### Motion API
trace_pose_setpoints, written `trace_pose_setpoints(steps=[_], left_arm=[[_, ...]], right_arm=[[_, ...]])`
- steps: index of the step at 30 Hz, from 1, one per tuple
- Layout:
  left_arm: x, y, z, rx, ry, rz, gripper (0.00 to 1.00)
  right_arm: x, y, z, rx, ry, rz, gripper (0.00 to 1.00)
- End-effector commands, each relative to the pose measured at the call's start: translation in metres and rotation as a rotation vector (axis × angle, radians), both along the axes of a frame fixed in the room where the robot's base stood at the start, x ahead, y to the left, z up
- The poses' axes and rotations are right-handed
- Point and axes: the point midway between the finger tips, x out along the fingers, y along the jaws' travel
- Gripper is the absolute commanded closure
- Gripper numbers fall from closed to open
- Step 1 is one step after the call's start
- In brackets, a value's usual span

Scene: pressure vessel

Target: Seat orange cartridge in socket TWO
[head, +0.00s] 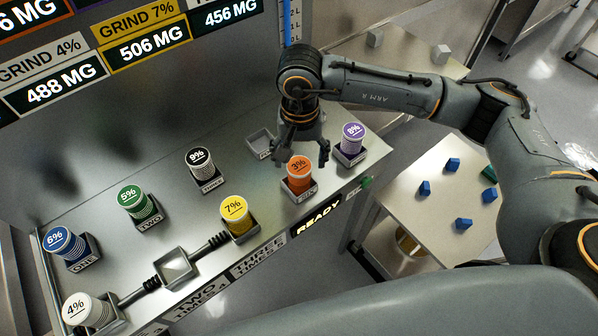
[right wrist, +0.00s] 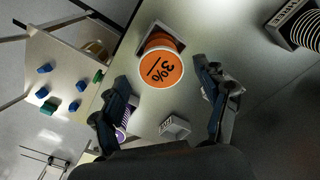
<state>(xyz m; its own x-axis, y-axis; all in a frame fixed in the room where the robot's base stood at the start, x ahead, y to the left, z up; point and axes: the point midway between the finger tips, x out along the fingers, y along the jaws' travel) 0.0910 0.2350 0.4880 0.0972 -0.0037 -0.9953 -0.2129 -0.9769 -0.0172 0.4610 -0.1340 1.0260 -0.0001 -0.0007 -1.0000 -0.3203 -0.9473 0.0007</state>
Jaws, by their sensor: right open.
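The orange cartridge (head: 299,170), marked 3%, stands upright in a dark square holder (head: 301,192) near the bench's front edge. It also shows in the right wrist view (right wrist: 163,73). My right gripper (head: 301,157) is directly above it, pointing down. Its fingers are spread on either side of the orange top, and a gap shows on both sides in the wrist view. An empty square socket (head: 174,268) lies between the yellow and white cartridges, behind the front panel reading TWO (head: 198,301). My left gripper is out of view.
A yellow cartridge (head: 235,210) and a white one (head: 84,309) sit in the sockets flanking the empty one, linked by dark connectors. Blue (head: 64,243), green (head: 133,200) and black (head: 199,161) cartridges stand behind. A purple cartridge (head: 352,138) and an empty holder (head: 262,143) are near my right gripper.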

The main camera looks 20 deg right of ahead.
Motion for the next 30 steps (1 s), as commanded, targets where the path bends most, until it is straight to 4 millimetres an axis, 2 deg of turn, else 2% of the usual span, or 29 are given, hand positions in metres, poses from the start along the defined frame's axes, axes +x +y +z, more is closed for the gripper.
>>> trace_pose_setpoints(steps=[1, 4, 9, 17, 27, 30], left_arm=[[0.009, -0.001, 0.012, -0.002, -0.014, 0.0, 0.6], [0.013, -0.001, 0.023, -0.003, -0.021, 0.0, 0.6], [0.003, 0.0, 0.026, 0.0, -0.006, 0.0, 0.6], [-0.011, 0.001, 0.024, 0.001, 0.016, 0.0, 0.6], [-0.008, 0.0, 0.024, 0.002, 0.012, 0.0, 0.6], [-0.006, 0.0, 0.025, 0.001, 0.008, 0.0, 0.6]], right_arm=[[-0.001, 0.001, -0.003, 0.0, 0.005, 0.0, 0.26], [-0.001, 0.001, -0.017, -0.001, 0.007, 0.001, 0.26], [0.0, 0.001, -0.038, 0.0, 0.003, 0.001, 0.26], [0.001, 0.001, -0.042, 0.0, 0.001, 0.001, 0.26], [0.001, 0.001, -0.042, 0.0, 0.001, 0.001, 0.95], [0.001, 0.002, -0.041, 0.001, 0.0, 0.001, 0.96]])
